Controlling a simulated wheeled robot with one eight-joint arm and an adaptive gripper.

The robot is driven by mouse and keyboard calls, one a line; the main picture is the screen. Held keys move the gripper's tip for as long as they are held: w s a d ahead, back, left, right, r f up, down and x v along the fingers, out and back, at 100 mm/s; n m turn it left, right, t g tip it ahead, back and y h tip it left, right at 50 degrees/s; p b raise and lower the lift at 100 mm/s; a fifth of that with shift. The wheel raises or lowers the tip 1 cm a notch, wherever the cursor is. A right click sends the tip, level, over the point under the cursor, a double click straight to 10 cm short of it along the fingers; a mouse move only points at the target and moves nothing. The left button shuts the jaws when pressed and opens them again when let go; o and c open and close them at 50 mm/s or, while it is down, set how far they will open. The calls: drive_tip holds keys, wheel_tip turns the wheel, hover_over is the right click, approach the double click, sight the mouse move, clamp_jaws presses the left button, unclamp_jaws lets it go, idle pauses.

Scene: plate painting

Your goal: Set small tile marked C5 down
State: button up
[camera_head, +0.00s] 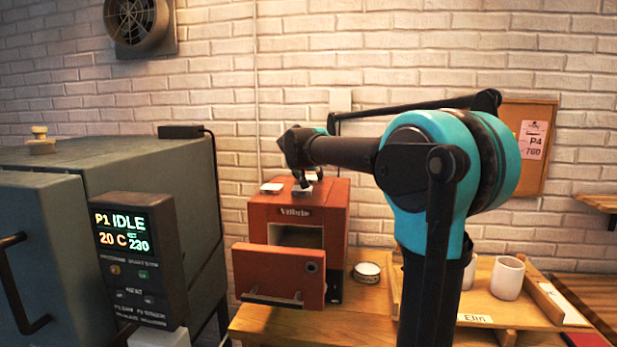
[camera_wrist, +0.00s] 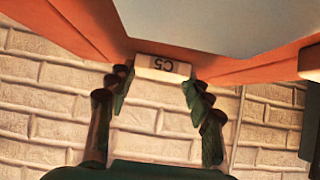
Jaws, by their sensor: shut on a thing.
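The small tile marked C5 (camera_wrist: 163,67) is a pale block with dark lettering, held between the fingertips of my gripper (camera_wrist: 158,82) in the wrist view. In the head view my gripper (camera_head: 306,181) points down over the top of the small orange-red kiln (camera_head: 262,213). A pale tile (camera_head: 302,191) shows right under the fingers there, at the kiln's top. I cannot tell whether the held tile touches that surface. Its lower parts are partly hidden.
Another white tile (camera_head: 271,188) lies on the kiln top to the left. The kiln's front door (camera_head: 279,277) hangs open. A large grey-green kiln (camera_head: 100,165) stands at left. A round tin (camera_head: 367,272) and white cup (camera_head: 507,278) stand to the right.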

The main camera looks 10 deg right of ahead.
drive_tip(key=o, duration=1.3)
drive_tip(key=shift+o, duration=0.2)
drive_tip(key=v, duration=1.2)
